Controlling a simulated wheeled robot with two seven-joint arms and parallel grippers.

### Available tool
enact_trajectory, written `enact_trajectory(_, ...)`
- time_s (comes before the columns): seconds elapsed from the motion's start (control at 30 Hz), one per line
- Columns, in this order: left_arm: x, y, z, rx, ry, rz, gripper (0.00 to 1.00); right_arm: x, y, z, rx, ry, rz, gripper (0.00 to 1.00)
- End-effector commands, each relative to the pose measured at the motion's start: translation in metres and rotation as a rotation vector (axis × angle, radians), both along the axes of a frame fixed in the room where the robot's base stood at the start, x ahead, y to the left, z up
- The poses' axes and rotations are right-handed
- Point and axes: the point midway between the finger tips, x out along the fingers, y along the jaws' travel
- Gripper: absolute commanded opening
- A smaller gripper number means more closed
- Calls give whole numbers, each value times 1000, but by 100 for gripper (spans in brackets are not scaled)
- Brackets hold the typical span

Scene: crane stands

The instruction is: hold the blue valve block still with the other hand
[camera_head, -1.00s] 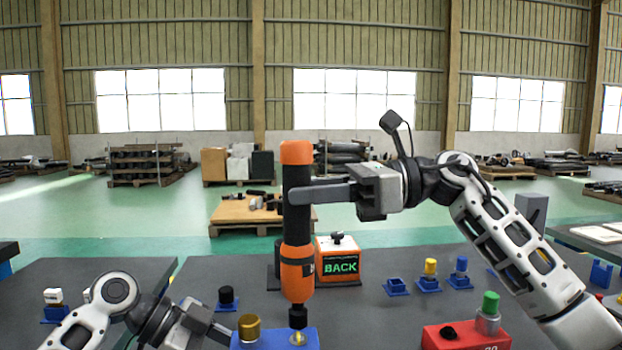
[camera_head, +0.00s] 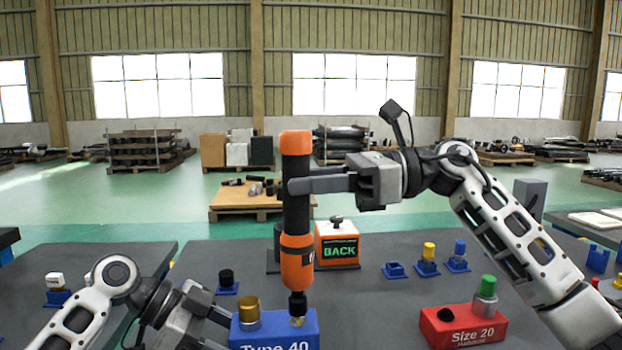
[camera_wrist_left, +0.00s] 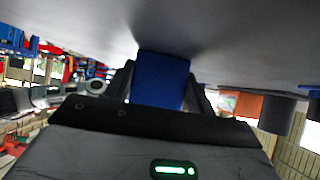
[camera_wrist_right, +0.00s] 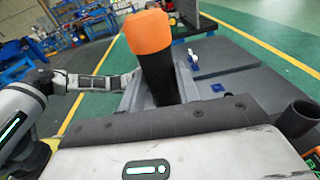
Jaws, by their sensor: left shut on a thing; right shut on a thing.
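The blue valve block (camera_head: 272,336), marked Type 40, stands on the dark table at the bottom of the head view. A brass cylinder (camera_head: 249,312) stands on its left part. My left gripper (camera_head: 229,322) is shut on the block's left end; the left wrist view shows the blue block (camera_wrist_left: 160,80) between its fingers. My right gripper (camera_head: 300,186) is shut on the dark grip of an upright orange and black driver (camera_head: 297,262). The driver's lower tip meets the right part of the block's top. The right wrist view shows the driver's orange end (camera_wrist_right: 149,32).
A red Size 20 block (camera_head: 462,327) with a green-topped part stands to the right. Behind are an orange box reading BACK (camera_head: 338,247), and small blue holders (camera_head: 395,270). A black-capped piece (camera_head: 226,280) stands behind the valve block. The table between the two blocks is clear.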

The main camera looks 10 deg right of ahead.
Motion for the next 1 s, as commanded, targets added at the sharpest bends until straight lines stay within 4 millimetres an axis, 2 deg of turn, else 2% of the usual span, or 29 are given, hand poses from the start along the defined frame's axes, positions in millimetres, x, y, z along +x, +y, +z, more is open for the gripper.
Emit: enact_trajectory(1.0, 1, 0, 2, -2, -3, 2, 24, 0, -1, -11, 7, -4, -1, 0)
